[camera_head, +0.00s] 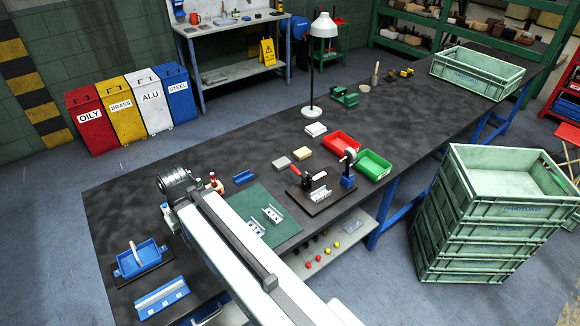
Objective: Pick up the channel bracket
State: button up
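Two small silvery channel-shaped brackets lie on the green mat: one bracket (272,214) toward the mat's right side, and another (256,228) beside my arm, partly hidden by it. A similar silvery piece (320,193) sits on the dark fixture board with the red-handled clamp. I cannot tell which is the channel bracket meant. My white arm reaches from the bottom edge over the bench to the left of the mat and covers part of it. My gripper's fingers do not show.
The dark bench (118,205) also carries a blue tray (141,259), a blue rail (162,297), a red bin (342,143), a green bin (374,165) and a white lamp (323,28). Stacked green crates (465,245) stand at right. The bench's left end has free room.

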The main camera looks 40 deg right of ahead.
aim_at(319, 193)
jog(key=k, duration=0.4)
jog(key=z, duration=0.55)
jog(key=i, duration=0.3)
jog(key=z, duration=0.55)
jog(key=k, duration=1.35)
jog(key=z, duration=0.35)
jog(key=i, duration=1.65)
jog(key=u, duration=0.3)
